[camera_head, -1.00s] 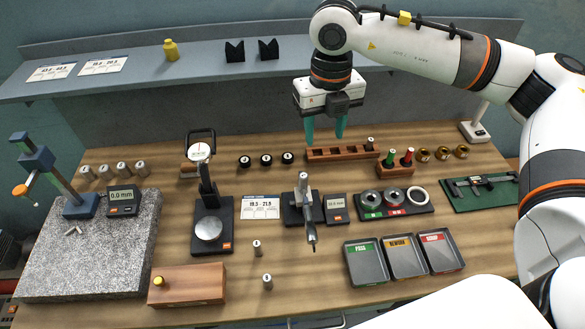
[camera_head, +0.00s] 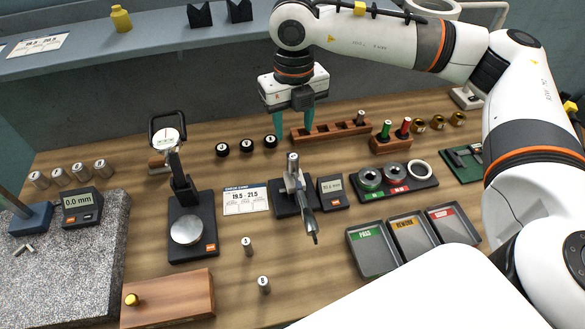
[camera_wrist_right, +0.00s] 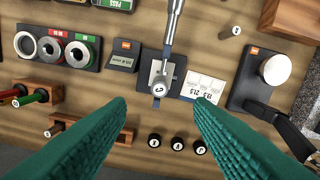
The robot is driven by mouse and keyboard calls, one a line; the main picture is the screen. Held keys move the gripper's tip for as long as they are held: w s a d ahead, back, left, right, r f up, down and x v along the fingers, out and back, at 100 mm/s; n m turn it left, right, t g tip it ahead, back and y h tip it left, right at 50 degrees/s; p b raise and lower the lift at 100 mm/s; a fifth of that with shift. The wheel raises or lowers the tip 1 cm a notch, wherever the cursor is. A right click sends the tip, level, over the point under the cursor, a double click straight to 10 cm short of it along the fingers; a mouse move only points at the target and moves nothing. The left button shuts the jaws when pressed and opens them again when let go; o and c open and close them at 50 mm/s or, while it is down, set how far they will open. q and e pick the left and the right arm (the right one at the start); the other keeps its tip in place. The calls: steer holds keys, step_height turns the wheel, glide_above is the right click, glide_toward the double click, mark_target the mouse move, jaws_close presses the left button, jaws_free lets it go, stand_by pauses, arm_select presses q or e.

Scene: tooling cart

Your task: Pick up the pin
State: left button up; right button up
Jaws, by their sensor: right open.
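Several small grey metal pins are in view; I cannot tell which one the task names. One (camera_head: 293,158) stands upright at the micrometer stand (camera_head: 290,207) in the middle, and its numbered top (camera_wrist_right: 158,89) shows between my fingers in the right wrist view. Two more pins, one (camera_head: 247,247) behind another (camera_head: 263,285), stand on the bench in front. Another pin (camera_head: 361,118) stands in the wooden rack (camera_head: 325,134). My right gripper (camera_head: 292,130) points down, open and empty, above the bench behind the micrometer. My left gripper is not in view.
Three black knobs (camera_head: 246,146) stand left of the rack. A dial gauge stand (camera_head: 193,235) is left of the micrometer, and a wooden block (camera_head: 180,300) is in front. Ring gauges (camera_head: 395,176) and three trays (camera_head: 407,232) are at right. Several grey cylinders (camera_head: 80,172) stand at left.

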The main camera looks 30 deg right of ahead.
mark_target(294, 156)
step_height(294, 156, down, 6)
steer(key=shift+r+p, duration=0.2)
steer(key=shift+p, duration=0.8)
step_height(294, 156, down, 4)
steer(key=shift+w+f+p, duration=0.1)
steer(key=shift+p, duration=1.15)
steer(key=shift+f, duration=0.6)
jaws_close()
